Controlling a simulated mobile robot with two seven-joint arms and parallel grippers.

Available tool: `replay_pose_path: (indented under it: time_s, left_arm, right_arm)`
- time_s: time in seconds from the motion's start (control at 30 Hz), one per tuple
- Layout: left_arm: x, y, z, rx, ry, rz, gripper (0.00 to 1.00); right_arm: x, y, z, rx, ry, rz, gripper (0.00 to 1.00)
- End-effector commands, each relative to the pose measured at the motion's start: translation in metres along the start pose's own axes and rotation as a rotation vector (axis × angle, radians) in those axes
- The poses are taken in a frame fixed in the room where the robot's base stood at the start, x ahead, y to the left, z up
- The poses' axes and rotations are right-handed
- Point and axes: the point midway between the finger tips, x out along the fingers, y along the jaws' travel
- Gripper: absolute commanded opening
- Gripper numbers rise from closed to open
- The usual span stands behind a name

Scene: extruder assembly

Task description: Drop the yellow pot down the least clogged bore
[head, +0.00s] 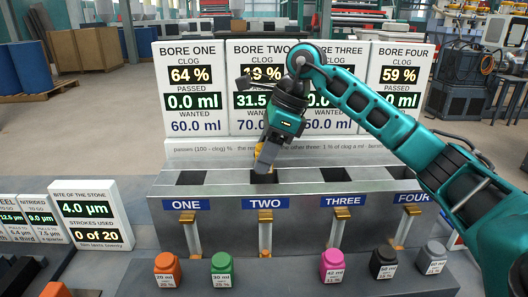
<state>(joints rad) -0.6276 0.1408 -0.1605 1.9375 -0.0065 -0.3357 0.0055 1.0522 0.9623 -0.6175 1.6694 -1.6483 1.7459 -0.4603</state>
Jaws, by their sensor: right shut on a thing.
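My right gripper (268,155) comes in from the right and points down over the dark opening of bore TWO (262,178). It is shut on the yellow pot (259,150), of which only small yellow patches show around the fingers. The openings of bore ONE (192,178), bore THREE (335,174) and bore FOUR (388,172) lie in the same grey block. The bore one board (190,90) reads clog 64 %, the bore four board (402,90) 59 %. The bore two board (248,110) seems to read 19 %, partly covered; bore three's clog figure is hidden by my arm. My left gripper is out of view.
An orange pot (167,270), green pot (222,270), pink pot (333,265), black pot (384,263) and grey pot (434,257) stand on the front ledge. A stone board (88,215) stands at left. My right arm crosses above bores THREE and FOUR.

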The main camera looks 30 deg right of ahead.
Motion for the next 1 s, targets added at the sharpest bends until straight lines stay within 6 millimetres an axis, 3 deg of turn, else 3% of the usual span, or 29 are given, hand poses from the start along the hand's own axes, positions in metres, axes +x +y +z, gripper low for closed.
replay_pose_path:
  time_s: [0.07,0.87,0.9,1.0]
  left_arm:
    - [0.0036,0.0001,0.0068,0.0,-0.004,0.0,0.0]
    - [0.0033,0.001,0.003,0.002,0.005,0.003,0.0]
    - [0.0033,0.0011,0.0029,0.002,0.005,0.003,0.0]
    - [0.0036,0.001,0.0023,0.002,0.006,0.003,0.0]
  right_arm:
    - [0.0055,0.0,-0.0022,-0.001,-0.001,-0.001,0.12]
    - [0.0091,-0.0002,-0.0042,0.0,0.0,-0.001,0.12]
    - [0.0091,-0.0002,-0.0042,0.0,0.0,-0.001,0.44]
    - [0.0091,-0.0002,-0.0042,0.0,0.0,-0.001,0.54]
